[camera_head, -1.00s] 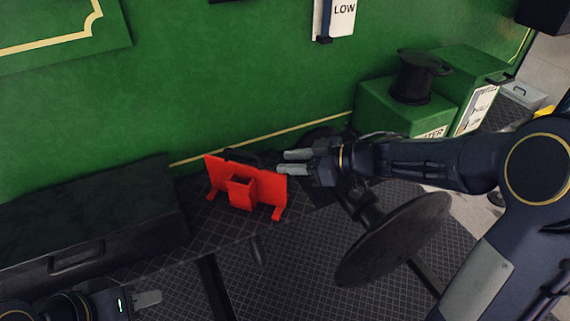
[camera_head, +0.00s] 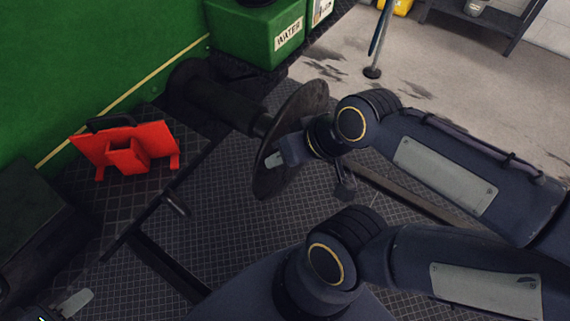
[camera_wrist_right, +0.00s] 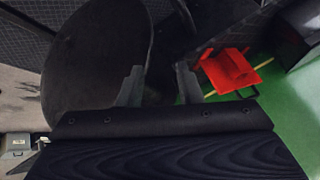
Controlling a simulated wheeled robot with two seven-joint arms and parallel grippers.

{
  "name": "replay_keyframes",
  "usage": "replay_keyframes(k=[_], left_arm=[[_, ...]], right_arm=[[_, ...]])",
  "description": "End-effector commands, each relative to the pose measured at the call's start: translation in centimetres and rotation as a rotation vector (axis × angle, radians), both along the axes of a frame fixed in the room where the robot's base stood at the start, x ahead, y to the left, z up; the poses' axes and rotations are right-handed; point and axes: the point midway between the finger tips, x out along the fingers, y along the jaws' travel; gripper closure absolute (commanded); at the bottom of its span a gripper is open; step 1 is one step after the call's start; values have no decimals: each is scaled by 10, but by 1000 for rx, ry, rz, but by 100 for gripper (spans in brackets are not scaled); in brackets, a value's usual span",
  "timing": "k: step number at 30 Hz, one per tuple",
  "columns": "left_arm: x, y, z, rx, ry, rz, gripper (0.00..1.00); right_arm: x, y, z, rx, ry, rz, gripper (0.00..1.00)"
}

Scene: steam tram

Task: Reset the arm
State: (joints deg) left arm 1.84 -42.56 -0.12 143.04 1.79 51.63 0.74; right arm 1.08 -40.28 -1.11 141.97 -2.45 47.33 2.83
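My right arm comes in from the right in the head view. Its gripper (camera_head: 272,160) is over the front of a dark round disc on a thick shaft (camera_head: 302,105); I cannot tell whether they touch. In the right wrist view, the two grey fingers (camera_wrist_right: 158,86) stand apart with nothing between them. The disc (camera_wrist_right: 98,55) fills the left of that view.
A red bracket-like object (camera_head: 153,138) stands on the dark checkered floor (camera_head: 240,235), left of my right gripper. It also shows in the wrist view (camera_wrist_right: 232,72). A green WATER box (camera_head: 250,35) stands behind the disc. A green wall (camera_head: 60,60) bounds the left.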

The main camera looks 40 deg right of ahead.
Motion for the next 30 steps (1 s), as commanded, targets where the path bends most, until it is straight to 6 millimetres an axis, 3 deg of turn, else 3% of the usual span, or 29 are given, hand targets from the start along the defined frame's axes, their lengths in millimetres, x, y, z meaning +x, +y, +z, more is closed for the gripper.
replay_keyframes(k=[3,11,18,30], left_arm=[[0,0,0,0,0,0,64],[0,0,1,0,0,0,64],[0,0,37,0,-1,0,64],[0,0,31,0,0,0,64]], right_arm=[[-17,13,-3,40,40,32,68],[-19,15,-3,45,45,35,68],[-18,14,33,45,44,35,68],[-18,14,28,45,44,35,68]])
